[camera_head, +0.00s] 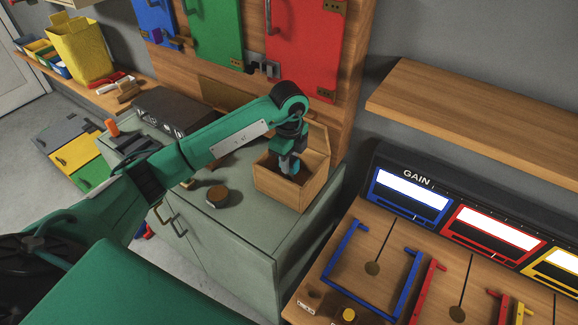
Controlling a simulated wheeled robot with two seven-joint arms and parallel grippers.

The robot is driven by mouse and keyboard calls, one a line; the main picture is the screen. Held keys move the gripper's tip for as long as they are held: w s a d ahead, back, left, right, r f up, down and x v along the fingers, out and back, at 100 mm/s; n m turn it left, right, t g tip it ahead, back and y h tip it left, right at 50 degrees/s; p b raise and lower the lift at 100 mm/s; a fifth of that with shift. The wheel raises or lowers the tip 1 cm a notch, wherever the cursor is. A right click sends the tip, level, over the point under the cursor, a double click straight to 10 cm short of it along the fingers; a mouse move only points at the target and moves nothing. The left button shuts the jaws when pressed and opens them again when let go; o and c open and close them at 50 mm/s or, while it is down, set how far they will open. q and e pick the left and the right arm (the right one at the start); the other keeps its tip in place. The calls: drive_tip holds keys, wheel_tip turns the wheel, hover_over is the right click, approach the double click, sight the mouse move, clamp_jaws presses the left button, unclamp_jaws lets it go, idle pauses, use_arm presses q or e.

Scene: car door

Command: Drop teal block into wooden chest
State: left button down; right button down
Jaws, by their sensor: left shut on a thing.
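The wooden chest (290,191) stands on the grey-green cabinet in the middle of the view, with its lid up at the back. My left gripper (287,168) points down into the chest's opening. It is shut on a small teal block (291,169), which is mostly hidden by the fingers and the chest's walls. I cannot tell whether the block touches the chest's floor. My right gripper is not in view.
The cabinet top (240,222) also bears a round brown object (217,196) left of the chest and a dark case (172,112) at the back. A wooden shelf (470,110) and a panel with a GAIN display (408,196) are at the right.

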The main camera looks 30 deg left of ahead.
use_arm(q)
wheel_tip(320, 180, down, 3)
drive_tip(key=shift+r, duration=0.2)
drive_tip(key=shift+f, duration=0.15)
drive_tip(key=shift+f, duration=0.15)
drive_tip(key=c, duration=1.2)
unclamp_jaws()
drive_tip(key=shift+r, duration=0.3)
wheel_tip(320, 180, up, 10)
drive_tip(key=shift+b, duration=1.2)
drive_tip(key=shift+r, duration=0.9)
